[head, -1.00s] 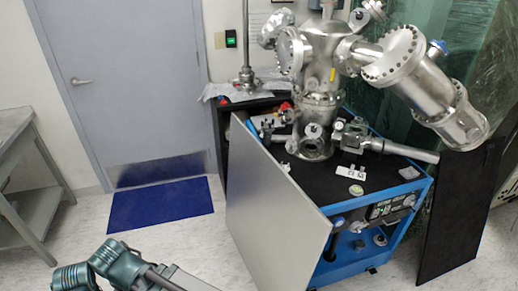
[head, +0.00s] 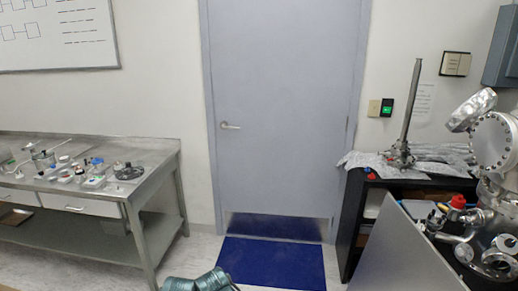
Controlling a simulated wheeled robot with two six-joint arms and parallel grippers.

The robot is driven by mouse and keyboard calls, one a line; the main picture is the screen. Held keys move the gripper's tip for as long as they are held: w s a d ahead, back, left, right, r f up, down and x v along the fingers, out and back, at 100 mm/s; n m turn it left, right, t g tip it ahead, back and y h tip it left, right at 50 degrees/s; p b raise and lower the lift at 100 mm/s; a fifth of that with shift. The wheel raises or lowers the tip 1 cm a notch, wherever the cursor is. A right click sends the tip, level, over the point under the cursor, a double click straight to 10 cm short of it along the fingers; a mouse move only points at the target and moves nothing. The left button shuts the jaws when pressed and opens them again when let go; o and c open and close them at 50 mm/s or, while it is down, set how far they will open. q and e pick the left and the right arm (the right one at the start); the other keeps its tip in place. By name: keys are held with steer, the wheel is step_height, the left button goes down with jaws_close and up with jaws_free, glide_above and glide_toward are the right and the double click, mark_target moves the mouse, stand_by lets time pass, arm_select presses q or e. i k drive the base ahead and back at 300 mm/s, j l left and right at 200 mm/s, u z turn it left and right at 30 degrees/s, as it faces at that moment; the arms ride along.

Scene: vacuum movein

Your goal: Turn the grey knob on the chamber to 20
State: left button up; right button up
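The steel vacuum chamber (head: 497,143) shows only in part at the right edge of the head view. Its round flanges are visible, but I cannot make out a grey knob on it. Part of my arm shows at the bottom edge, left of the blue mat. Neither gripper's fingers are in view.
A closed grey door (head: 282,120) stands in the middle behind a blue floor mat (head: 270,262). A steel table (head: 150,180) with several small parts is at left. A black cabinet (head: 352,225) and a grey panel (head: 405,255) stand at right. The floor by the mat is clear.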

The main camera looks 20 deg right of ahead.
mark_target(461, 253)
steer(key=i+z, duration=0.4)
steer(key=i+j+z, duration=0.1)
steer(key=i+z, duration=0.25)
steer(key=i+j+z, duration=0.2)
steer(key=i+z, duration=0.2)
steer(key=i+j+z, duration=0.1)
steer(key=z, duration=0.3)
steer(key=i+j+z, duration=0.2)
steer(key=z, duration=0.2)
steer(key=i+j+z, duration=0.25)
steer(key=z, duration=0.15)
steer(key=i+j+z, duration=0.1)
steer(key=j+z, duration=0.15)
steer(key=z, duration=0.15)
steer(key=i+j+z, duration=0.1)
steer(key=j+z, duration=0.3)
steer(key=i+j+z, duration=0.1)
steer(key=j+z, duration=1.1)
steer(key=j, duration=0.1)
